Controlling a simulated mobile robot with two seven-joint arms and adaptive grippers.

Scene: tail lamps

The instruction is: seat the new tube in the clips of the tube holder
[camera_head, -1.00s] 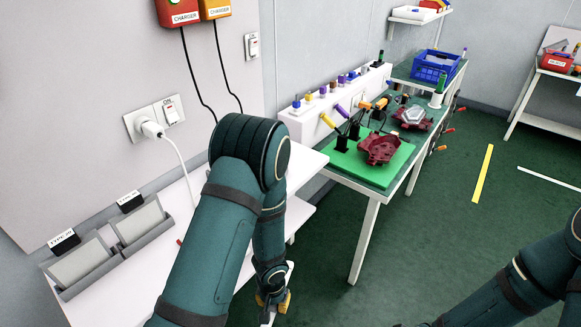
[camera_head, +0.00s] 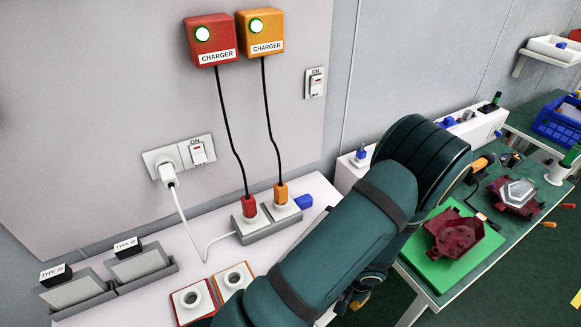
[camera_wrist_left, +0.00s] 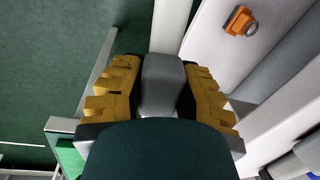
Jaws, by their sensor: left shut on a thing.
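My left gripper (camera_wrist_left: 160,95) has its yellow fingers closed on a grey block-like piece (camera_wrist_left: 162,85) in the left wrist view. Whether this piece is part of the tube I cannot tell. In the head view only bits of the left gripper (camera_head: 349,304) show low behind my left arm, near the front edge of the white table. I cannot make out a tube or a clip holder for certain in either view. My right gripper is not in view.
The white table (camera_head: 318,190) carries a grey socket strip (camera_head: 266,224) with red and orange plugs, two ring-topped blocks (camera_head: 192,301) and labelled grey trays (camera_head: 140,264). Cables hang from two wall chargers (camera_head: 212,38). A dark red housing (camera_head: 456,234) rests on a green mat (camera_head: 430,265) at right.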

